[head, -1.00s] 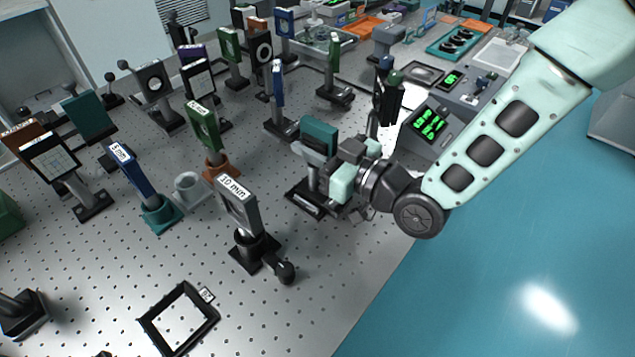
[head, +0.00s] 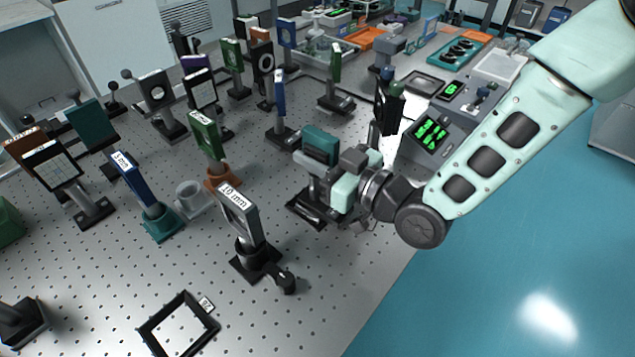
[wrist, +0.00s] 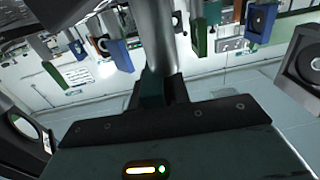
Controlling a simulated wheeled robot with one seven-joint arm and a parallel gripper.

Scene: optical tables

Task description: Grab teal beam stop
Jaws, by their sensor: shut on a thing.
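The teal beam stop (head: 320,143) is a teal block on a grey post above a black base (head: 305,210), upright near the table's right edge in the head view. My gripper (head: 330,186) comes in from the right and is shut on its post, below the block. The gripper partly hides the post. In the wrist view a grey post (wrist: 155,35) runs down into the dark area in front of the camera; the grip itself is unclear there.
A 10 mm-labelled mount (head: 243,220) stands left and nearer. A grey device with green digits (head: 430,135) and a dark post-mounted part (head: 388,110) stand close behind on the right. Another dark teal plate (head: 92,122) stands far left.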

